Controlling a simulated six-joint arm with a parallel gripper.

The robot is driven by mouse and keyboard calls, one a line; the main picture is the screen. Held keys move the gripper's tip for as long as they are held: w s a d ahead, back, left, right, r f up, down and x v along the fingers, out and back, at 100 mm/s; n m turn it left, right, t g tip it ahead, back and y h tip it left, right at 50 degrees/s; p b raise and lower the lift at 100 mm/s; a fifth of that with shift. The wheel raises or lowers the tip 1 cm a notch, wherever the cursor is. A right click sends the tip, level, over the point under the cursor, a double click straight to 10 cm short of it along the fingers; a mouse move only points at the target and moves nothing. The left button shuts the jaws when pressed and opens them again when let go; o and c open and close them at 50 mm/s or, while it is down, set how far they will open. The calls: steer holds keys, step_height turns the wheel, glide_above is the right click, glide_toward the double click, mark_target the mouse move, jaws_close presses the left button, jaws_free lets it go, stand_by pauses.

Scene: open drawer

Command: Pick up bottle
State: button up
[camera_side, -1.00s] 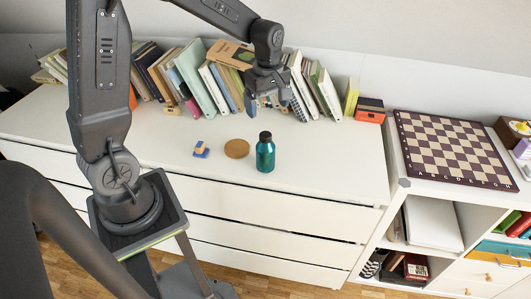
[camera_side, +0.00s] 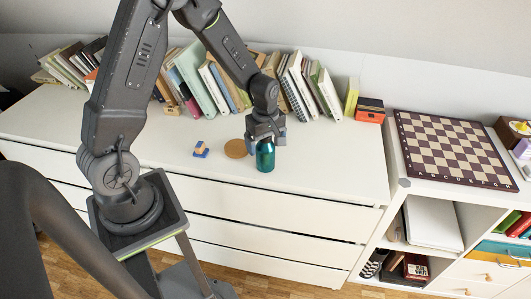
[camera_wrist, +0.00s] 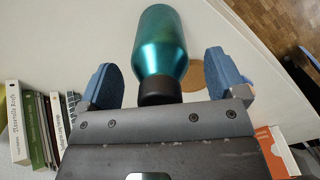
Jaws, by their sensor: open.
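A teal bottle (camera_side: 265,158) with a black cap stands upright on the white dresser top. My gripper (camera_side: 265,138) is right over its upper part, and in the side view it hides the cap. In the wrist view the bottle (camera_wrist: 161,42) lies between the two blue finger pads of my gripper (camera_wrist: 165,82), with its black cap toward the gripper body. Gaps show on both sides of the bottle, so the jaws are open and do not grip it.
A round cork coaster (camera_side: 236,149) and a small blue-and-wood item (camera_side: 200,150) lie left of the bottle. A row of books (camera_side: 205,85) stands along the back wall. A chessboard (camera_side: 455,148) lies on the unit at right. The dresser top (camera_side: 335,165) right of the bottle is clear.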

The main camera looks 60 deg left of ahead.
steer(key=shift+f, duration=0.2)
steer(key=c, duration=1.3)
steer(key=shift+r, duration=0.15)
